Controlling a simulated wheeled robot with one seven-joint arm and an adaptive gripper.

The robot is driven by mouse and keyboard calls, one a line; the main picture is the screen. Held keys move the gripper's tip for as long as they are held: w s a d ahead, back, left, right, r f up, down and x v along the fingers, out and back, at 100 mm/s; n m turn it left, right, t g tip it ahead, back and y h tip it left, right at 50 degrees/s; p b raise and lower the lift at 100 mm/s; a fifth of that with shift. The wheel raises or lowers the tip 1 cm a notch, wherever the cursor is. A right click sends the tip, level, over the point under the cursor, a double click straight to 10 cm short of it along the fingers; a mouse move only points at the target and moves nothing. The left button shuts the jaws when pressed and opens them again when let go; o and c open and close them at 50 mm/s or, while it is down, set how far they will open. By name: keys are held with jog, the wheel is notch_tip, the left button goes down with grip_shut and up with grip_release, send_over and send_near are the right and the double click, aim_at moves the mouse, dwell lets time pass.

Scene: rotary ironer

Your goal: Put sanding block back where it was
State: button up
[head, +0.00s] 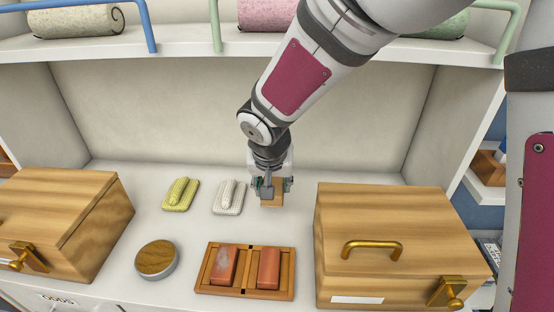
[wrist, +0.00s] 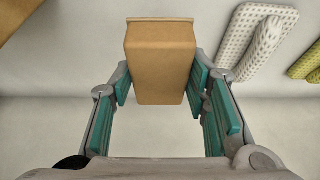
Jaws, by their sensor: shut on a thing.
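The tan sanding block (head: 273,199) is in my gripper (head: 271,184), near the back of the white shelf in the head view. In the wrist view the block (wrist: 160,62) sits upright between the teal finger pads of my gripper (wrist: 160,88), with a thin pale edge at its far end. The fingers are shut on its two sides. I cannot tell whether the block touches the shelf surface or hangs just above it. My gripper hides part of the block in the head view.
A wooden tray (head: 246,290) with two reddish bars lies in front. A round wood-topped tin (head: 156,259), a white cloth (head: 229,198) and a yellow cloth (head: 180,195) lie left. Wooden boxes stand at left (head: 70,215) and right (head: 385,222). An upper shelf (head: 190,42) holds rolled towels.

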notch_tip(320, 180, down, 4)
jog(key=shift+r, duration=0.25)
jog(key=shift+w+f, duration=0.15)
jog(key=shift+f+b, duration=0.2)
jog(key=shift+b, duration=0.15)
jog(key=o, duration=1.2)
jog(key=shift+o, duration=0.2)
jog(key=shift+r, duration=0.15)
